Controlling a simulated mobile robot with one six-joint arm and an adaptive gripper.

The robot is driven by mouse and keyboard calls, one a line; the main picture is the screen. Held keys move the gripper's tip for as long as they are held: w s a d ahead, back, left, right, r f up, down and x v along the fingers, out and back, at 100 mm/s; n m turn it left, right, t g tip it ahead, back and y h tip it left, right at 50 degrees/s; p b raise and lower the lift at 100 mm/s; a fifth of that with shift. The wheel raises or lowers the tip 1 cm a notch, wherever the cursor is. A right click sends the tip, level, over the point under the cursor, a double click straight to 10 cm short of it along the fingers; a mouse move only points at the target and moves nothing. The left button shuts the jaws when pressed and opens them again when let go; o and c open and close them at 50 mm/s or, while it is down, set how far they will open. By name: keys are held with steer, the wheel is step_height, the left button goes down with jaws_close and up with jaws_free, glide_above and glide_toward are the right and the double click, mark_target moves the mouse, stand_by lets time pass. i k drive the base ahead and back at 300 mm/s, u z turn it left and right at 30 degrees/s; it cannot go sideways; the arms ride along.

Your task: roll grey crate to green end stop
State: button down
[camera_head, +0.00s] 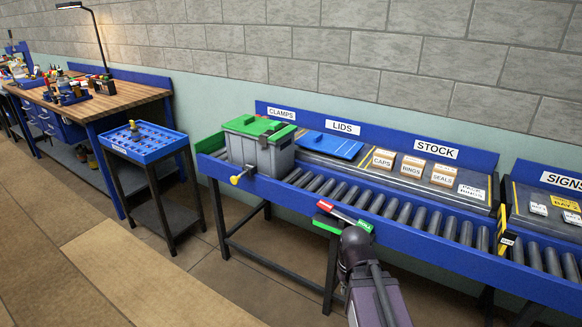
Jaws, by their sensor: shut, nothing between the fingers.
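The grey crate (280,158) stands on the left part of the roller conveyor, with a green lid (257,126) on it. A yellow knob (236,180) shows at the conveyor's front edge below the crate. My gripper (352,238) is shut and empty at the conveyor's front, well to the right of the crate and apart from it; its fingertips are hard to make out. A bar with red and green ends (340,215) lies just beyond it, and a green piece (327,225) shows below the bar. I cannot tell which green part is the end stop.
The rollers (405,213) right of the crate are clear up to a yellow upright piece (502,226). Behind them are a blue lid (330,145) and labelled stock boxes (413,166). A stand with a blue tray (146,141) and a wooden workbench (110,97) stand left.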

mark_target(275, 161)
steer(key=u, duration=0.55)
steer(key=i, duration=1.25)
steer(key=u, duration=0.05)
